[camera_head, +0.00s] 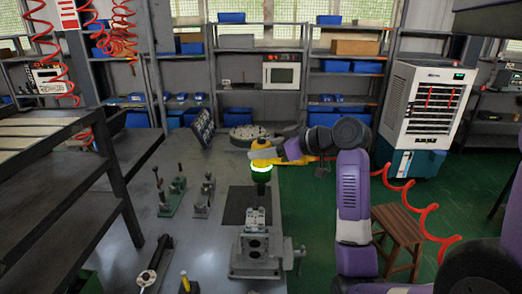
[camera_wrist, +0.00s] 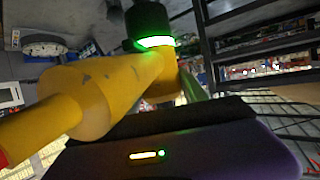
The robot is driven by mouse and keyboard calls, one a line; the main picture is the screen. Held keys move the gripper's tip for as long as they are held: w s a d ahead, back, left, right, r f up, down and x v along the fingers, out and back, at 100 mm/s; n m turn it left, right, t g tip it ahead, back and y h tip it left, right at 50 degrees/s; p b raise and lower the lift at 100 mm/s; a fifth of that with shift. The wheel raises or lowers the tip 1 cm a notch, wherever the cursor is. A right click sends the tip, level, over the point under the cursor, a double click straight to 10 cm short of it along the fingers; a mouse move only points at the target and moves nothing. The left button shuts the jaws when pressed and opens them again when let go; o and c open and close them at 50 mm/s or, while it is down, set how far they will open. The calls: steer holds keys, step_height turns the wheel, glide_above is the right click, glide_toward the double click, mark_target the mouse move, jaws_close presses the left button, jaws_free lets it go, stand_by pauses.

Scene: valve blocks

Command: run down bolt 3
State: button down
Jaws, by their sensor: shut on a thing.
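A yellow power tool (camera_head: 262,153) with a glowing green ring is held over the bench, its dark end pointing down. It also shows in the wrist view (camera_wrist: 95,95), its yellow body crossing the picture and its lit ring near the top. My gripper (camera_head: 284,154) is shut on the tool. A grey metal valve block (camera_head: 255,218) sits in a vise (camera_head: 256,262) on the bench, below and in front of the tool, with a clear gap between them. Single bolts are too small to tell apart, so I cannot pick out bolt 3.
The vise stands near the right edge of the grey bench (camera_head: 205,240). Toggle clamps (camera_head: 172,193) stand to its left, a round dark fixture (camera_head: 250,135) behind. A dark rack (camera_head: 60,180) borders the left. A wooden stool (camera_head: 398,232) stands right of my arm.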

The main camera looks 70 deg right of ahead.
mark_target(270, 171)
steer(key=shift+r, duration=0.15)
steer(key=shift+f+b, duration=1.6)
steer(key=shift+f, duration=0.8)
steer(key=shift+f+b, duration=0.6)
steer(key=shift+f, duration=0.85)
stand_by(4.0)
